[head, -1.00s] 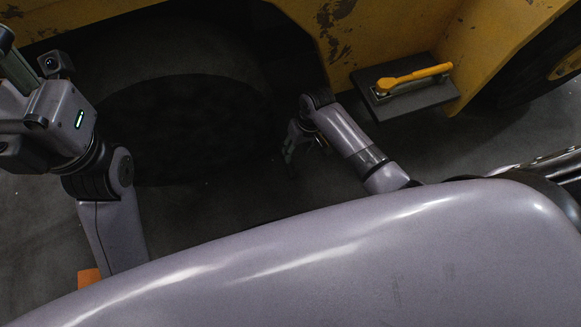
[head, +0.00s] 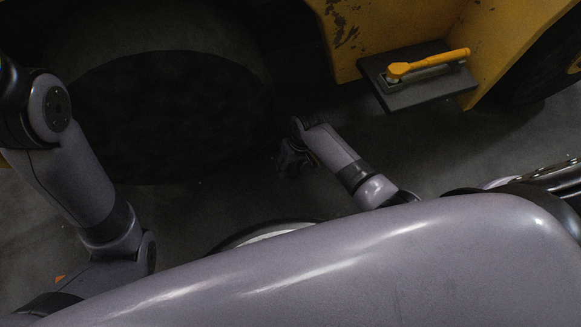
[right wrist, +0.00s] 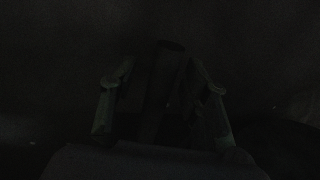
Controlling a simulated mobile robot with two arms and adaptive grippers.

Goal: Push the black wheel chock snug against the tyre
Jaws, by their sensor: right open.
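The big black tyre (head: 165,118) fills the left middle of the head view, under the yellow vehicle. My right gripper (head: 290,162) is low beside the tyre's right edge, small and in shadow. In the right wrist view its two fingers (right wrist: 161,108) stand apart, so it is open. A dark upright block (right wrist: 165,78) shows between or just beyond the fingers. It may be the black wheel chock, but the view is too dark to be sure or to tell contact. I cannot make out the chock in the head view. My left gripper is out of view.
The yellow vehicle body (head: 395,30) overhangs the back. Another tyre (head: 548,62) stands at the far right. Grey floor (head: 445,140) lies open below the step.

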